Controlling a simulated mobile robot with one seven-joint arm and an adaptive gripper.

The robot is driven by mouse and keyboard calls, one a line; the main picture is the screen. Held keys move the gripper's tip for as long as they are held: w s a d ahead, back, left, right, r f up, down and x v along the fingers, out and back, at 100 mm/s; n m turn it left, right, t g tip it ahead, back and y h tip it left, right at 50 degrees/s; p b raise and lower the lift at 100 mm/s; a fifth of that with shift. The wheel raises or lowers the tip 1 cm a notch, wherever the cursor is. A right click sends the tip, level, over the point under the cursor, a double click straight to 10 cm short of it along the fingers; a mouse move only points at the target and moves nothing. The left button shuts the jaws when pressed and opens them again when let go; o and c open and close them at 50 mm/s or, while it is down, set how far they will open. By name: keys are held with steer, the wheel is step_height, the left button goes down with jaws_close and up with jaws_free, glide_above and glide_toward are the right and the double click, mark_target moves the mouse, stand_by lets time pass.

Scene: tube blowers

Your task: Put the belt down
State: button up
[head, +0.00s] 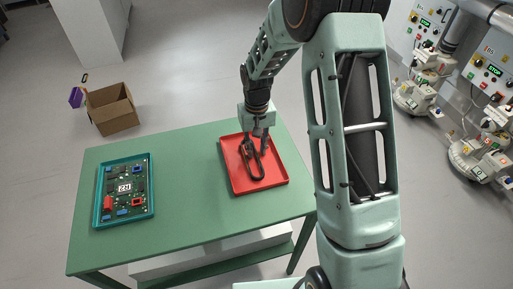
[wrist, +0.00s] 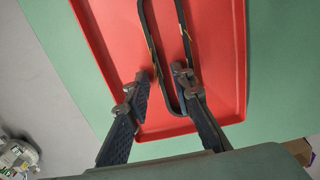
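The belt (head: 257,177) is a black elongated loop lying in the red tray (head: 280,179) on the green table. In the wrist view the belt (wrist: 150,35) runs up out of the top of the picture. My gripper (head: 258,148) is low over the tray at the belt's far end. In the wrist view my gripper (wrist: 160,75) has its two fingers apart. The belt's left strand passes between the fingertips, with a gap to the left finger. The right finger overlaps the inside of the loop and hides part of it.
A teal tray (head: 98,207) with a circuit board (head: 124,186) stands at the left of the green table (head: 190,230); the table between the trays is bare. A cardboard box (head: 112,108) and a purple item (head: 75,97) are on the floor. Machines (head: 480,150) stand at the right.

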mark_target(256, 152)
step_height(256, 152, up, 12)
stand_by(0.6)
